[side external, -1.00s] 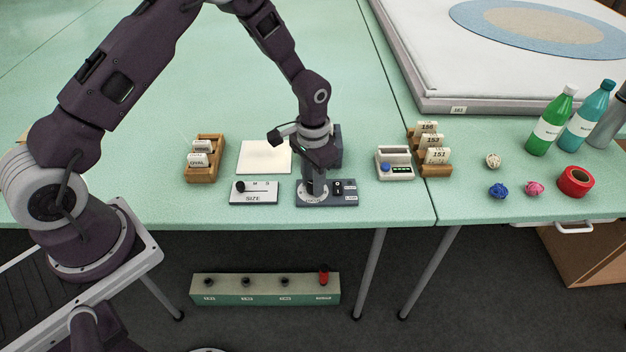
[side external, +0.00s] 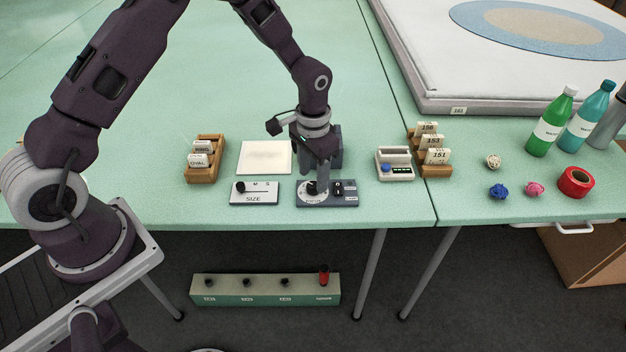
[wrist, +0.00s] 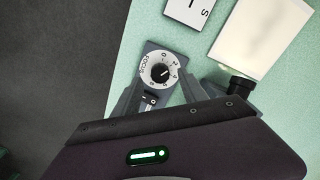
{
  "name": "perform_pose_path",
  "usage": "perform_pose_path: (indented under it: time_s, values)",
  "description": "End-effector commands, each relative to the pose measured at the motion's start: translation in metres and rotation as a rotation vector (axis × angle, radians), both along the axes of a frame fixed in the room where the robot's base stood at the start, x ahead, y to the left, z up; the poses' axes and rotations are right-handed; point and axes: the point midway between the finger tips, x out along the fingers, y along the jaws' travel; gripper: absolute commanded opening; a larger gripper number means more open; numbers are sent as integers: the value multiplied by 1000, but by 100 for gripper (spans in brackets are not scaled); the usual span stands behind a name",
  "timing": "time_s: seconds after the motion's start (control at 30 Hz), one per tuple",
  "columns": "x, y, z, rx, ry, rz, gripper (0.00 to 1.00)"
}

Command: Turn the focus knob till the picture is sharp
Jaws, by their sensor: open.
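The focus knob (wrist: 161,73) is black with a white pointer mark, on a round white numbered dial marked FOCUS. In the side view the black knob (side external: 312,187) shows just left of my gripper (side external: 323,178). In the wrist view my gripper (wrist: 163,96) is open, its two fingers apart, with the knob beyond the fingertips. Nothing is held between them. The knob's dark unit (side external: 344,201) also carries a small black switch. The cream picture panel (side external: 264,157) lies behind and to the left; I see no clear lines on it.
A SIZE slider box (side external: 254,193) lies left of the focus unit. A wooden card rack (side external: 205,160) stands farther left, a small counter device (side external: 394,163) to the right. Bottles and yarn balls are at the far right. The green table's front edge is close.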

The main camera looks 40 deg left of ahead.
Motion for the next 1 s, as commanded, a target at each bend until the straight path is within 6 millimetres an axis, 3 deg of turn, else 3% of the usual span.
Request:
perform_pose_path:
  time_s: [0.2, 0.53, 0.6, 0.67, 0.77, 0.8, 0.9, 1.0]
  values:
    - [0, 0, 39, 0, -2, 0, 50]
    - [0, 0, 45, 0, 1, 0, 50]
    - [-2, 1, 54, 4, -9, 0, 50]
    - [-5, 3, 77, 11, -34, 4, 50]
    - [-27, 7, 141, 30, -106, 22, 50]
    - [-42, 10, 169, 37, -137, 31, 50]
    - [-90, 14, 227, 45, -221, 64, 50]
    - [-147, 16, 268, 36, -309, 100, 50]
